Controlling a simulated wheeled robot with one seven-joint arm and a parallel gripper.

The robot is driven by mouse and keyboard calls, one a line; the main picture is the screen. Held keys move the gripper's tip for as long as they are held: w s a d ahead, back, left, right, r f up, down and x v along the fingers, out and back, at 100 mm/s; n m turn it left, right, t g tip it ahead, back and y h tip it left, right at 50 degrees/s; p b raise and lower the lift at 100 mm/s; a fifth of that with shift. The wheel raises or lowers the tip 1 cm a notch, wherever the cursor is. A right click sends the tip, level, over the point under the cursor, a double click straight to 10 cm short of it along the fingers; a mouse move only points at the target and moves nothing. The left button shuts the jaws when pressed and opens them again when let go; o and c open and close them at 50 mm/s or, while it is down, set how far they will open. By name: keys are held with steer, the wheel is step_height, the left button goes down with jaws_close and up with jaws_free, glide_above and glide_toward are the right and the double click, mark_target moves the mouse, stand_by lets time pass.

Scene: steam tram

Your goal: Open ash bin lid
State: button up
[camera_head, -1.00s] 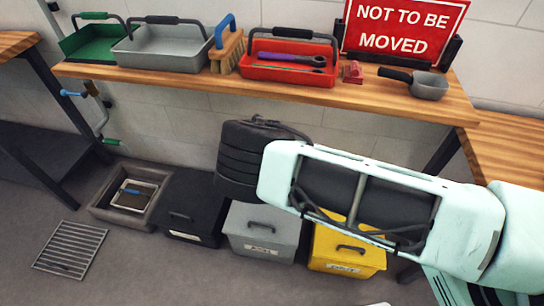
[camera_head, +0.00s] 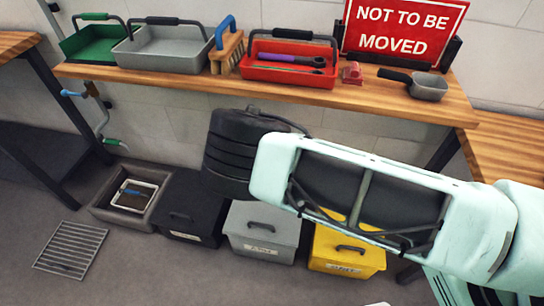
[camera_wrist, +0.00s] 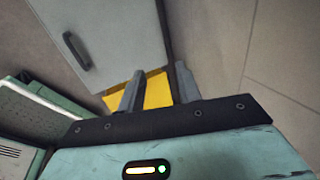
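Three lidded bins stand on the floor under the workbench: a black bin (camera_head: 188,210), a grey bin (camera_head: 262,232) and a yellow bin (camera_head: 345,250). Each lid looks shut and has a dark handle; the labels are too small to read surely. In the wrist view, the grey lid (camera_wrist: 105,35) with its black handle (camera_wrist: 77,50) lies up and left of my gripper (camera_wrist: 158,82). My gripper's two fingers are apart and empty, with part of the yellow bin (camera_wrist: 155,92) showing between them. In the head view the fingers are hidden behind my arm.
A square floor pit (camera_head: 108,205) with a small tray (camera_head: 134,196) is left of the bins, and a metal grate (camera_head: 70,247) lies beside it. The wooden bench (camera_head: 200,85) above carries toolboxes, a brush, a scoop and a red sign. The front floor is clear.

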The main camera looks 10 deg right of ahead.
steer(key=v, duration=1.4)
steer(key=shift+p, duration=0.4)
